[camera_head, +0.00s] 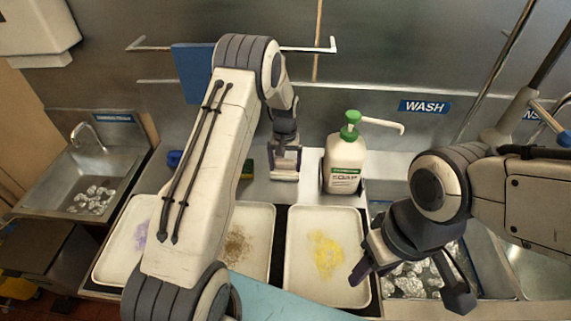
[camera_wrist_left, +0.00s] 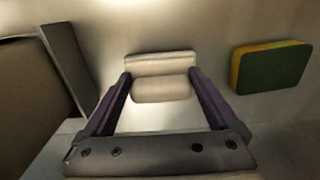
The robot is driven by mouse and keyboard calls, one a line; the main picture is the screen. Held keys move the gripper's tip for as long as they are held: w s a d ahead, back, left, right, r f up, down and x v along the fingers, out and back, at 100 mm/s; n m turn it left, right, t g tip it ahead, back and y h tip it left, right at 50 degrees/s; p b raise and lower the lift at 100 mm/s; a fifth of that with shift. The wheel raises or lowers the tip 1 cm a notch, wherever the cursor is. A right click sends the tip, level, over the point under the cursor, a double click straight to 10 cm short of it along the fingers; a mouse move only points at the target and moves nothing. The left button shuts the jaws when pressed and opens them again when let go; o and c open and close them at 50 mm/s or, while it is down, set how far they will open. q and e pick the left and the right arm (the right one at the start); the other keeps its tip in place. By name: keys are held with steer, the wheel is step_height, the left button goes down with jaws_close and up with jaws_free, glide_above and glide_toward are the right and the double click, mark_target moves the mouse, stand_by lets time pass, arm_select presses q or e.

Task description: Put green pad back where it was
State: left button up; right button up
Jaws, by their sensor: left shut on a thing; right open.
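A green pad with a yellow layer (camera_wrist_left: 272,67) rests on the pale surface at the right of the left wrist view. In the head view a small part of it (camera_head: 247,170) shows beside my left arm, which hides the rest. My left gripper (camera_wrist_left: 161,82) is shut on a pale cream block (camera_wrist_left: 160,64), apart from the pad. In the head view this gripper (camera_head: 285,172) is over the counter, left of the soap bottle. My right gripper (camera_head: 410,284) is open and empty, above the right end of the trays and the sink.
A soap pump bottle (camera_head: 344,165) stands just right of my left gripper. Trays with yellow (camera_head: 295,285), brown (camera_head: 262,268) and purple (camera_head: 105,270) stains lie in front. A blue object (camera_head: 174,158) shows left of my arm. A sink basin (camera_head: 375,196) is at right.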

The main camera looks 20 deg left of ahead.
mark_target(285, 163)
arm_select(q)
steer(key=o, duration=0.8)
steer(key=shift+f, duration=0.1)
steer(key=shift+r, duration=0.3)
step_height(285, 163, up, 10)
steer(key=r+b, duration=0.1)
steer(key=b, duration=0.2)
steer(key=s+d+r+m, duration=0.3)
steer(key=s+d+r, duration=0.3)
steer(key=s+d, duration=0.3)
steer(key=s+d+m, duration=0.2)
steer(key=s+d, duration=0.1)
steer(key=s, duration=0.6)
steer(key=s+d+m, duration=0.2)
steer(key=s+m, duration=0.1)
steer(key=s, duration=0.6)
steer(key=s+d+m+h, duration=0.1)
steer(key=s+d+m, duration=0.1)
steer(key=s, duration=0.6)
steer(key=shift+s+d+r+m, duration=0.15)
steer(key=shift+s+d+r, duration=0.05)
steer(key=shift+d, duration=0.25)
steer(key=shift+s+d+r+m, duration=0.15)
steer(key=shift+s+d, duration=0.05)
steer(key=shift+d, duration=0.2)
